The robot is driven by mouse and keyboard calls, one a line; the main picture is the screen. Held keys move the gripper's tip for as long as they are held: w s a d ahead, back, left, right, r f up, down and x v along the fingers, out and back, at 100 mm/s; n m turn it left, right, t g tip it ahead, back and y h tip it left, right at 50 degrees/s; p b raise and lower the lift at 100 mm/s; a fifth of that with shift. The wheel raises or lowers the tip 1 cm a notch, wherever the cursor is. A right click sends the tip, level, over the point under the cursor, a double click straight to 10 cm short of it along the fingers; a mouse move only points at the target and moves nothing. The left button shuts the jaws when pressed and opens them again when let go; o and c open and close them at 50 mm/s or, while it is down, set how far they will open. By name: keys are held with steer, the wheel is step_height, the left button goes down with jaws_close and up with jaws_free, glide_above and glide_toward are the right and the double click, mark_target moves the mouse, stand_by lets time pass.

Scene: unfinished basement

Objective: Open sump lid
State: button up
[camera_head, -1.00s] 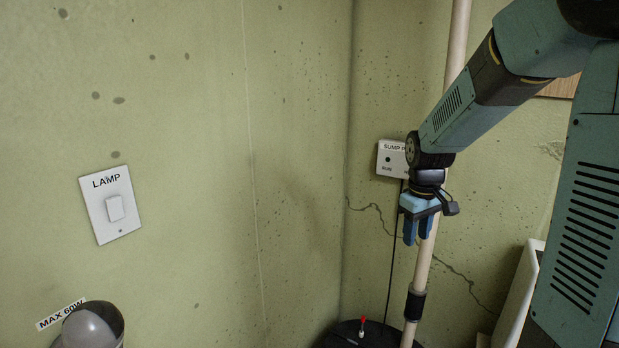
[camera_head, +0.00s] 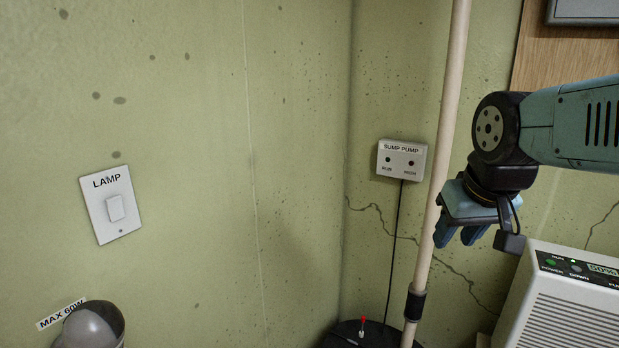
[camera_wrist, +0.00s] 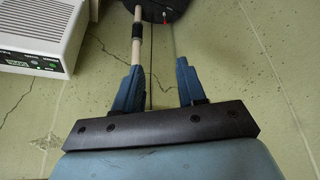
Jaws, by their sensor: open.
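The black round sump lid (camera_head: 345,338) shows only in part at the bottom of the head view, in the corner at the foot of the pale pipe. A small red-tipped piece (camera_head: 362,326) stands on it. The lid also shows at the top of the wrist view (camera_wrist: 158,8), cut off by the frame edge. My gripper (camera_head: 457,242) is open and empty, with its fingers pointing down, above and to the right of the lid. In the wrist view its two blue fingers (camera_wrist: 157,85) are apart, with nothing held between them.
The pale vertical pipe (camera_head: 437,190) with a dark collar (camera_head: 414,305) rises from the lid close by my gripper. A sump pump box (camera_head: 402,160) is on the wall, its cable running down. A white dehumidifier-like unit (camera_head: 565,310) stands below right. A lamp switch (camera_head: 111,205) is at left.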

steer(key=shift+s+r+m, duration=0.1)
steer(key=shift+s+m, duration=0.2)
steer(key=shift+s, duration=0.75)
steer(key=shift+w, duration=0.1)
